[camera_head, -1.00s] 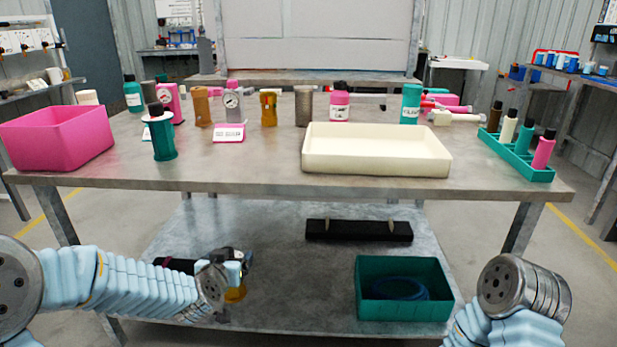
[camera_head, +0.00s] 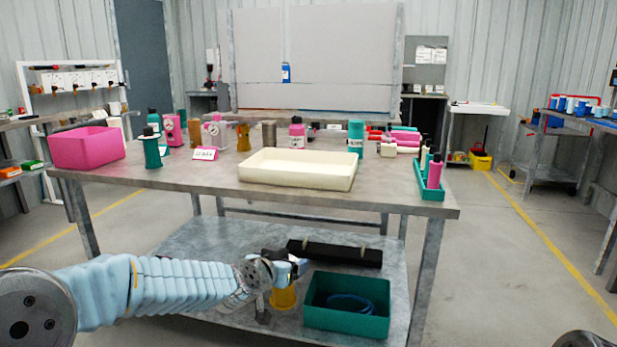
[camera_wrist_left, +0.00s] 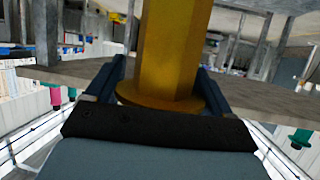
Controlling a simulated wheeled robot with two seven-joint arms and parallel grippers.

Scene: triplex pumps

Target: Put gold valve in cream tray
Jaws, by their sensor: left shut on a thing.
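My left gripper (camera_head: 287,277) is shut on a gold valve (camera_head: 283,299) and holds it low in front of the table, below the height of the tabletop. In the left wrist view the gold valve (camera_wrist_left: 172,50) stands between the two fingers, its wide flange close to the palm; its far end is cut off by the frame. The cream tray (camera_head: 297,181) sits on the tabletop near the front edge, above and beyond the gripper. The tray looks empty. My right gripper is out of view.
A pink bin (camera_head: 87,147) stands at the table's left end. A teal rack (camera_head: 431,188) with bottles stands at the right corner. Similar gold part (camera_head: 243,137) and bottles line the back. The lower shelf holds a teal bin (camera_head: 346,322) and black holder (camera_head: 334,253).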

